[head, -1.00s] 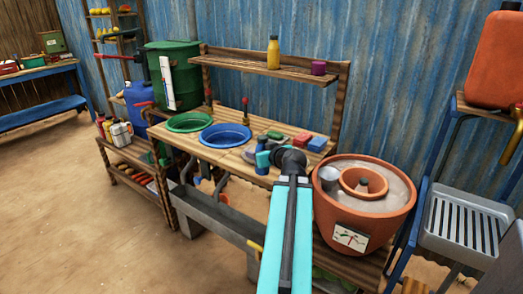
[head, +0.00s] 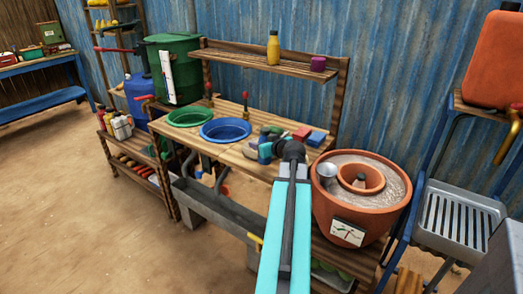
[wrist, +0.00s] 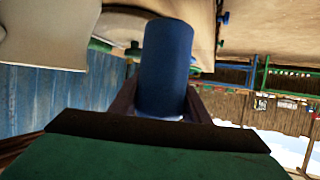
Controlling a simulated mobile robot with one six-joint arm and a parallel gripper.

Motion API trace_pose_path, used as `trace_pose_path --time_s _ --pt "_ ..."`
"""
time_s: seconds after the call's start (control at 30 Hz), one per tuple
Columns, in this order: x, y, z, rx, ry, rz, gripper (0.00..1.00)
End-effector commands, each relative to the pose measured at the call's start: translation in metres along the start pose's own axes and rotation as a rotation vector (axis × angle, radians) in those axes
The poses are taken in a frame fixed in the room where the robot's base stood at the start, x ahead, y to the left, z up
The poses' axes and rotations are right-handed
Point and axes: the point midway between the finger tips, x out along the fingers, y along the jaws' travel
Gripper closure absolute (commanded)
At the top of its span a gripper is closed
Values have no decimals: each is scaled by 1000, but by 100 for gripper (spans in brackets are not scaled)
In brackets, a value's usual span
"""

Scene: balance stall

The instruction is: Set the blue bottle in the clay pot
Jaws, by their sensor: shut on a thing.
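The blue bottle (wrist: 166,65) is held between the jaws of my gripper (wrist: 160,103) in the wrist view. In the head view, my gripper (head: 262,148) is over the workbench, left of the clay pot, and the bottle (head: 265,154) shows only as a small blue patch there. I cannot tell whether its base touches the bench. The clay pot (head: 345,212) is large and terracotta, at the right end of the bench. It has pale fill and a smaller clay ring (head: 361,188) inside. The bottle is outside the pot.
A metal cup (head: 326,171) sits inside the pot's left rim. Red (head: 301,134) and blue (head: 317,138) blocks lie behind my gripper. Blue (head: 225,124) and green (head: 190,113) basins are to the left. A shelf (head: 262,62) with a yellow bottle (head: 273,47) stands behind.

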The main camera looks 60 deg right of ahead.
Motion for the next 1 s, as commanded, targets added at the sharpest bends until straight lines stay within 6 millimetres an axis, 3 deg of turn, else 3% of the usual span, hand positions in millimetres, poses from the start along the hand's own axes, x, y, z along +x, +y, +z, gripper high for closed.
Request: trace_pose_path --time_s 0.5,1.0 --pt "4 3 0 1 1 0 89" --pt "17 3 31 0 0 1 89"
